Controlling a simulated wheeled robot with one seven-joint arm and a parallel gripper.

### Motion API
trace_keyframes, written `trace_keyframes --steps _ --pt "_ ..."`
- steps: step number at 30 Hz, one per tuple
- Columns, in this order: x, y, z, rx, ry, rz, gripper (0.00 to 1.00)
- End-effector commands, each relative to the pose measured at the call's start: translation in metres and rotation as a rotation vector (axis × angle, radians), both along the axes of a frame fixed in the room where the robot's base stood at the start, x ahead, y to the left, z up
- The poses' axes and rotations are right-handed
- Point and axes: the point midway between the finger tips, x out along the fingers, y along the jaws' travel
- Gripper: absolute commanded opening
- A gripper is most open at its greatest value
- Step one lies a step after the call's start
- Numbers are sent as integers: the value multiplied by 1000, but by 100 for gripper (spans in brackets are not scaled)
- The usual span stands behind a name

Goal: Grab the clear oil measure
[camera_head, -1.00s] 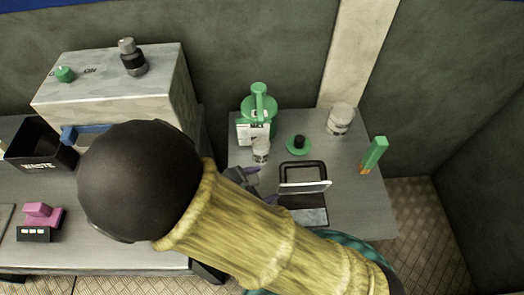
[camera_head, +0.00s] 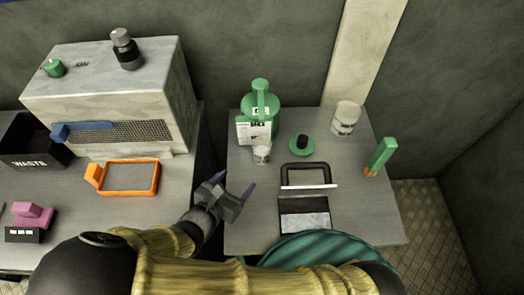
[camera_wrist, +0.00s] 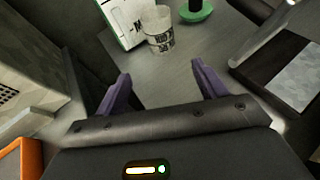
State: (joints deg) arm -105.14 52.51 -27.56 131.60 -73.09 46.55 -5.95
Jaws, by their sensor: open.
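The clear oil measure (camera_head: 261,152) is a small see-through cup with dark lettering. It stands upright on the right-hand table, just in front of the green can (camera_head: 262,103) and a white labelled card or box (camera_head: 252,131). In the wrist view the measure (camera_wrist: 159,32) stands beyond the fingertips, near the top middle. My gripper (camera_head: 234,187) is open and empty, with purple fingers, over the table's left edge. It is apart from the measure and nearer to me. In the wrist view the space between the fingers (camera_wrist: 161,76) shows only bare table.
A green round base with a black knob (camera_head: 302,146), a black-framed device (camera_head: 305,200), a white jar (camera_head: 345,119) and a green-and-orange block (camera_head: 380,157) share the table. The left bench holds an orange-framed tray (camera_head: 129,178) and a large box (camera_head: 110,95). A gap separates the tables.

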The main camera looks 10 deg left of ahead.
Motion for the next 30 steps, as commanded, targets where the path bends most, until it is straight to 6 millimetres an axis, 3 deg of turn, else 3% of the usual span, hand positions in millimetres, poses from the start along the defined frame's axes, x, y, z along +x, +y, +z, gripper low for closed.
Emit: trace_keyframes --steps 15,30 --pt "80 -25 -33 -2 0 -6 71" --pt "91 -29 -37 0 0 -6 71"
